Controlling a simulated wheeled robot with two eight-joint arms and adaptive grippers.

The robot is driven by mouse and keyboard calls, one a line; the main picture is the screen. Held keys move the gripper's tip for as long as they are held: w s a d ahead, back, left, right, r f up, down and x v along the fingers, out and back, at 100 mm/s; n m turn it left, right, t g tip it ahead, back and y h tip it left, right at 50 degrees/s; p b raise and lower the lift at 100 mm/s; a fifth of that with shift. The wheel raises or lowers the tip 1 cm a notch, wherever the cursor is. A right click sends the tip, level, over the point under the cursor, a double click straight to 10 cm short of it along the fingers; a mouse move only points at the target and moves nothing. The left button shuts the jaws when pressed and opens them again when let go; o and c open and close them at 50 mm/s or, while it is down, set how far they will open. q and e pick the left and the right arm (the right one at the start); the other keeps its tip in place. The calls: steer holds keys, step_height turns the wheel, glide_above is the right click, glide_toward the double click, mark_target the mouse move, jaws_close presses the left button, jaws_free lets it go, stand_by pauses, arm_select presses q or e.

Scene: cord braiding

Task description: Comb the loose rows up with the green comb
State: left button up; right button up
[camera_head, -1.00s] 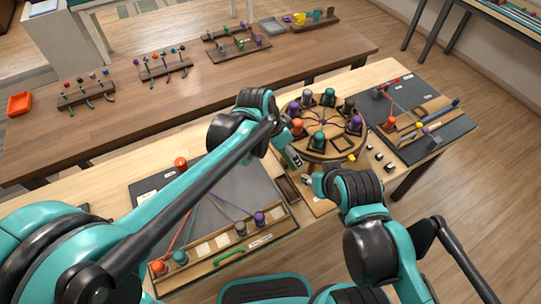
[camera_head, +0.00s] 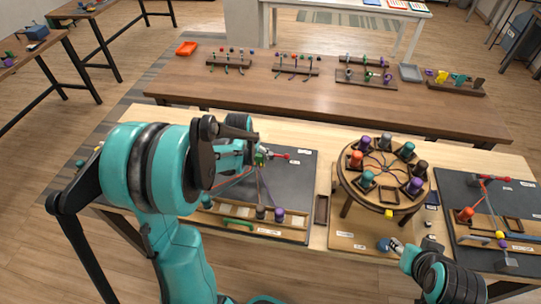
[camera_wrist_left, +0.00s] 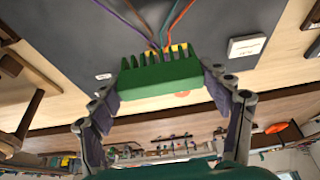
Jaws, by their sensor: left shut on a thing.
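The green comb (camera_wrist_left: 160,76) is held between the fingers of my left gripper (camera_wrist_left: 163,85), its teeth pointing at the cords. Coloured cords (camera_wrist_left: 166,25), including red, purple and teal ones, converge at the teeth, with yellow bits between them. Whether the teeth sit fully between the cords I cannot tell. In the head view my left gripper (camera_head: 259,156) is over the far part of the dark board (camera_head: 293,187), with green showing at its tips. My right gripper (camera_head: 397,246) is low in front of the round stand, by a small blue thing (camera_head: 383,243); its jaws are unclear.
The round stand (camera_head: 345,188) with several bobbins is right of the board. A second dark board (camera_head: 515,199) is at the right. White labels lie on the board.

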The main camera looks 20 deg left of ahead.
arm_select(q)
steer(key=shift+w+f+b, duration=0.1)
steer(key=shift+f+b, duration=3.3)
steer(key=shift+f, duration=1)
steer(key=shift+w+a, duration=0.2)
steer(key=shift+w, duration=0.55)
steer(key=shift+w+a, duration=0.15)
steer(key=shift+w, duration=0.55)
steer(key=shift+r, duration=0.1)
step_height(320, 180, up, 9)
steer(key=s+p, duration=0.1)
steer(key=p, duration=0.5)
steer(key=shift+d, duration=0.15)
steer(key=shift+d, duration=0.1)
